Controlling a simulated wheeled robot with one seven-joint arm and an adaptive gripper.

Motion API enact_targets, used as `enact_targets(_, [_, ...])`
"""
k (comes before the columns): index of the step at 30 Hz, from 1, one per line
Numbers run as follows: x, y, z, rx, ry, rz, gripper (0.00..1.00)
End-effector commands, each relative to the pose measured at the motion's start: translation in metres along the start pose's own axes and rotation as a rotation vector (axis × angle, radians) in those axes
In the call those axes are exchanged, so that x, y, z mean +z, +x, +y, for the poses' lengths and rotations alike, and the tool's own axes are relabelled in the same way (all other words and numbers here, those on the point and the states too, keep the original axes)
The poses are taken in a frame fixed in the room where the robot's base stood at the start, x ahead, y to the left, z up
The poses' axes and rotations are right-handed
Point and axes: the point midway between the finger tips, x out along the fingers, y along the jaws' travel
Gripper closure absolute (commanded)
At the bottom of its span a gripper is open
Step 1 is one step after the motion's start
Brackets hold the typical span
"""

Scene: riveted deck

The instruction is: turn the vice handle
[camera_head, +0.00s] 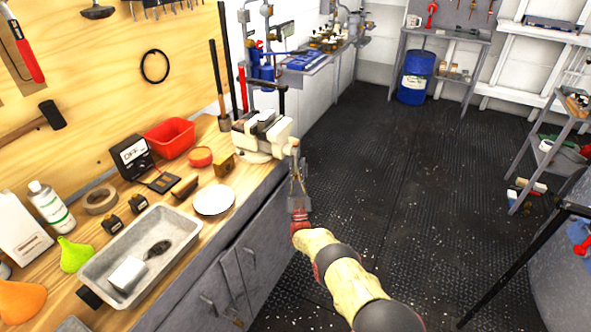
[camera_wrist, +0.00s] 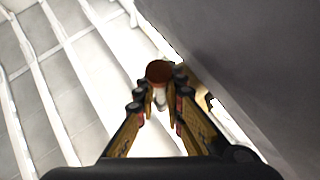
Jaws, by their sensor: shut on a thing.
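The cream bench vice (camera_head: 258,136) stands at the edge of the wooden workbench. My gripper (camera_head: 295,168) is at the vice's right end, over the bench's front edge, with my arm reaching up from below. In the wrist view the fingers of my gripper (camera_wrist: 160,88) are closed around the vice handle, whose reddish-brown round end (camera_wrist: 159,71) shows between and just beyond the fingertips. A pale rod part shows behind it. In the head view the handle (camera_head: 294,148) is mostly hidden by my gripper.
On the workbench (camera_head: 250,182) are a red bin (camera_head: 169,138), a black meter (camera_head: 131,158), a white plate (camera_head: 214,200) and a grey tray (camera_head: 140,256). Cabinet fronts (camera_head: 235,270) lie below. A shelf rack (camera_head: 545,150) stands at right.

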Motion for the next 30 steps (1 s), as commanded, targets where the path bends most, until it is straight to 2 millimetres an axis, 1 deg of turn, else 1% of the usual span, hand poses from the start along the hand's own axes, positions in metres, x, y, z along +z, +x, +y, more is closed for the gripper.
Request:
enact_targets(1, [-0.003, 0.005, -0.006, -0.008, 0.005, 0.003, 1.00])
enact_targets(6, [-0.003, 0.006, -0.006, -0.008, 0.005, 0.004, 1.00])
enact_targets(7, [-0.003, 0.006, -0.006, -0.008, 0.005, 0.004, 0.89])
enact_targets(17, [-0.002, 0.003, -0.004, -0.004, 0.003, 0.003, 0.71])
enact_targets(26, [-0.001, 0.001, -0.002, -0.002, 0.002, 0.001, 0.71])
enact_targets(30, [0.000, -0.011, -0.002, -0.002, 0.001, -0.001, 0.71])
